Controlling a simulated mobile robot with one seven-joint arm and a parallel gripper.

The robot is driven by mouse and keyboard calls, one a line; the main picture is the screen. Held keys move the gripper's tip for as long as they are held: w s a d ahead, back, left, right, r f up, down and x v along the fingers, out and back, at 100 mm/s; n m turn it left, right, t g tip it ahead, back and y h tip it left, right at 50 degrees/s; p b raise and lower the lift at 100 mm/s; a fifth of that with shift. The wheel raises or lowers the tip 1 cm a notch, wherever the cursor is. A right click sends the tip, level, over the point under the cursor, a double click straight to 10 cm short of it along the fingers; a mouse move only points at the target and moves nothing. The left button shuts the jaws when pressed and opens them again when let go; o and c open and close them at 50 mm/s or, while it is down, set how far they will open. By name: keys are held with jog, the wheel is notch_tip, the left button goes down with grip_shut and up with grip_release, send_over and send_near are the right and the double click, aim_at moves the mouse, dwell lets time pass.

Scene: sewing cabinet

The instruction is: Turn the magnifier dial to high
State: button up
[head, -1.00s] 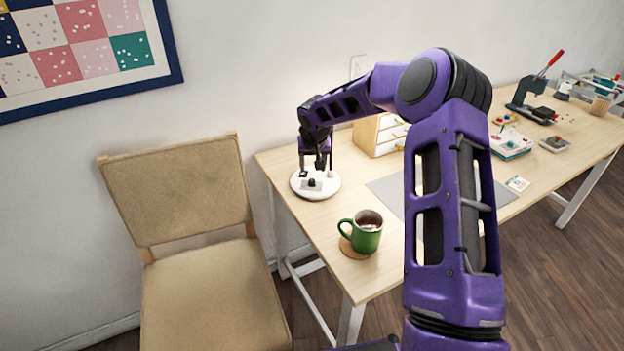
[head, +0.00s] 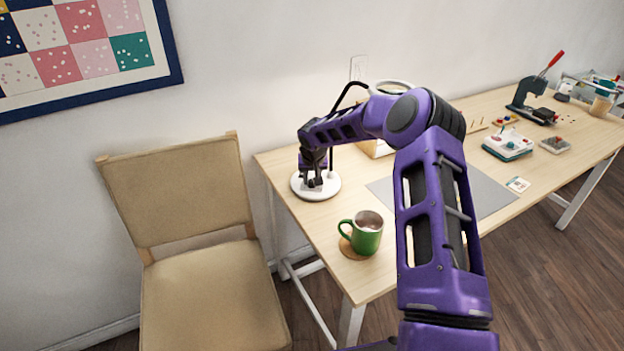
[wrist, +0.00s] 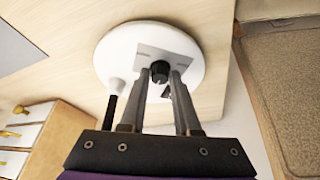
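The magnifier's round white base (head: 329,192) stands on the left end of the table, and it fills the upper middle of the wrist view (wrist: 110,55). Its black dial (wrist: 159,72) sits on a grey plate on the base. My gripper (head: 315,182) points down over the base. In the wrist view its fingertips (wrist: 161,76) are apart, one on each side of the dial. I cannot tell whether they touch it. The magnifier's black neck (head: 340,98) rises behind my arm to a ring-shaped head (head: 393,86). The dial's setting marks cannot be read.
A green mug (head: 367,232) stands on a coaster at the table's front left. A small drawer unit (wrist: 28,135) is beside the magnifier. A grey mat (head: 487,185) lies mid-table, partly behind my arm. A tan chair (head: 178,195) stands left of the table.

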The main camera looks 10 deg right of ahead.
grip_shut()
jog(key=shift+f+b, duration=0.1)
jog(key=shift+b, duration=0.3)
jog(key=m+b, duration=0.1)
jog(key=b, duration=0.1)
jog(key=m+h+b, duration=0.1)
jog(key=shift+w+a+f+m+b, duration=0.1)
jog(key=shift+a+f+m+b, duration=0.05)
jog(key=shift+m+b, duration=0.2)
jog(key=m+b, duration=0.1)
jog(key=m, duration=0.1)
jog(key=m+h+b, duration=0.1)
jog(key=shift+a+r+m+g+b, duration=0.2)
jog(key=shift+m+g+b, duration=0.1)
jog(key=shift+m+g, duration=0.1)
jog(key=m+h, duration=0.1)
jog(key=m, duration=0.1)
jog(key=m+g, duration=0.1)
jog(key=m, duration=0.2)
jog(key=shift+w+r+g+h, duration=0.2)
jog(key=shift+g+h, duration=0.1)
jog(key=shift+h, duration=0.1)
jog(key=m+g+p, duration=0.1)
jog(key=m, duration=0.2)
jog(key=shift+w+f+m+g+p, duration=0.1)
jog(key=shift+m+g+p, duration=0.3)
jog(key=shift+m+p, duration=0.5)
jog(key=shift+f+m, duration=0.1)
jog(key=shift+m, duration=0.35)
